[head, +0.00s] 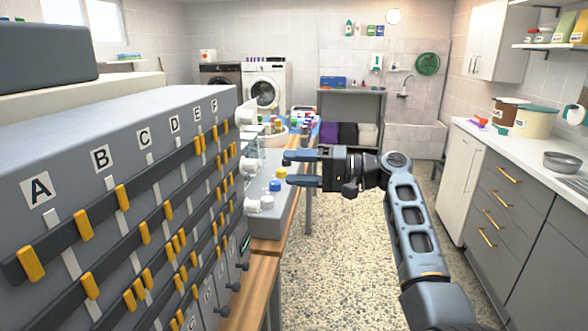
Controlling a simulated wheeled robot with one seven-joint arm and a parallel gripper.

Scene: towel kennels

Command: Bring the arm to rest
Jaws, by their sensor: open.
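My gripper (287,169) is at the end of my outstretched arm, in the middle of the head view. Its two fingers point left and are apart, with nothing visible between them. It is in front of the grey box on the wooden bench, as seen from here.
A large grey cabinet (95,120) with lettered columns and yellow latches fills the left. A wooden bench (262,262) runs beside it. A counter (528,157) with drawers stands at the right. The speckled floor (340,270) between is clear. Washing machines (264,86) stand at the back.

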